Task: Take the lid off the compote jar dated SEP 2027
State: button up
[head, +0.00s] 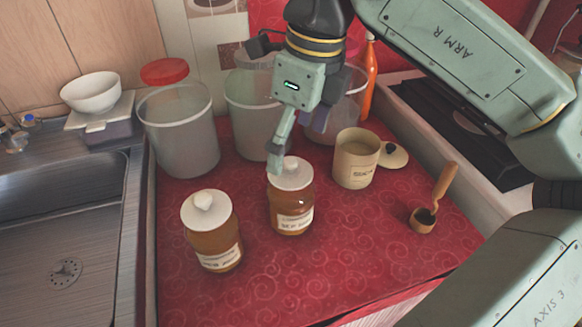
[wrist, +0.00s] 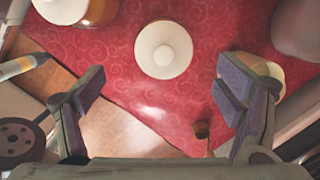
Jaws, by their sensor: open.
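The amber compote jar (head: 291,212) stands upright at the middle of the red counter; its label appears to begin with SEP, the rest too small to read. Its round white lid (head: 291,174) with a knob is on; the lid also shows at top centre in the wrist view (wrist: 163,48). A second amber jar (head: 217,245) with a white knobbed lid (head: 204,208) stands to its left; I cannot read its label surely. My gripper (head: 297,145) is above the middle jar, one finger overlapping its lid in the head view. In the wrist view its fingers (wrist: 165,95) are wide apart with nothing between them.
A wooden scoop (head: 424,220) lies farther right. The sink (head: 60,225) is left. The front of the red cloth is clear.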

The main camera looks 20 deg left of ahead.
aim_at(292, 161)
jog(key=shift+w+a+f+p, duration=0.1)
jog(key=shift+f+p, duration=0.1)
jog(key=shift+f, duration=0.7)
jog(key=shift+w+a+f+p, duration=0.15)
jog(key=shift+f+p, duration=0.1)
jog(key=shift+f, duration=0.65)
jog(key=shift+w+a+f+p, duration=0.1)
jog(key=shift+f+p, duration=0.1)
jog(key=shift+f, duration=0.7)
jog(key=shift+c, duration=0.5)
jog(key=c, duration=0.9)
jog(key=shift+r, duration=0.1)
